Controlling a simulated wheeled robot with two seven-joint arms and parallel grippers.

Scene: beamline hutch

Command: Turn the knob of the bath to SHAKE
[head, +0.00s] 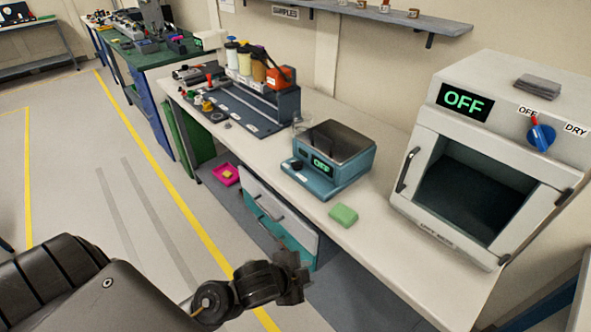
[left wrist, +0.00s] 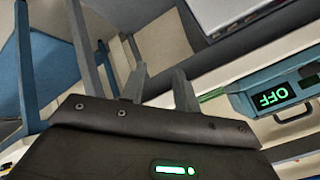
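The bath (head: 345,160) is a teal box with a dark lid, on the white bench. Its front display reads OFF in green, and a small dark knob (head: 296,165) sits left of the display. The bath's front also shows at the right edge of the left wrist view (left wrist: 243,104), with OFF upside down. My left gripper (head: 292,272) is in front of the bench, lower than the bath and apart from it. In the left wrist view its two fingers (left wrist: 158,88) stand apart with nothing between them. My right gripper is out of view.
A green sponge (head: 343,215) lies in front of the bath. A white oven (head: 440,135) with a blue knob (head: 541,136) stands to the right. A rack with bottles (head: 250,98) is to the left. The floor at left is clear.

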